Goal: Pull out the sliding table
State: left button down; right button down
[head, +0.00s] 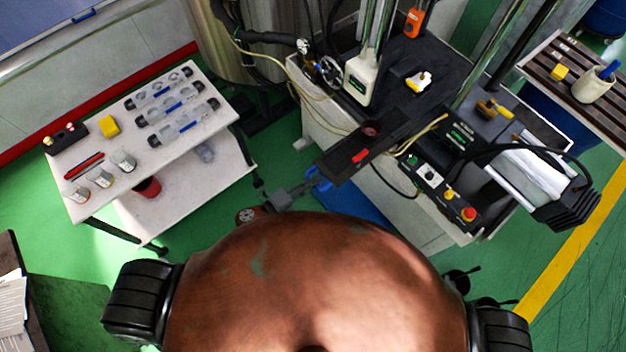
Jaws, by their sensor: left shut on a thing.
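The sliding table (340,165) is a dark, narrow slab at the front of the machine. It sticks out past the machine's front edge toward me, at a slant to the lower left. A small red piece and a dark round piece lie on it. My left gripper (317,180) is at the slab's near outer end, low left of the slab, and is shut on that end. Blue parts show at the contact; the exact grip is too small to make out. My right gripper is not in view.
The machine's black bed (430,60) holds a white-and-yellow part. A control box with a red button (468,214) stands right of the slab. A white cart (215,140) with moulds and jars stands left. Green floor lies between cart and machine.

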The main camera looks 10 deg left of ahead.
pick_arm(q)
jog(key=c, duration=2)
grip_release()
jog(key=v, duration=1.2)
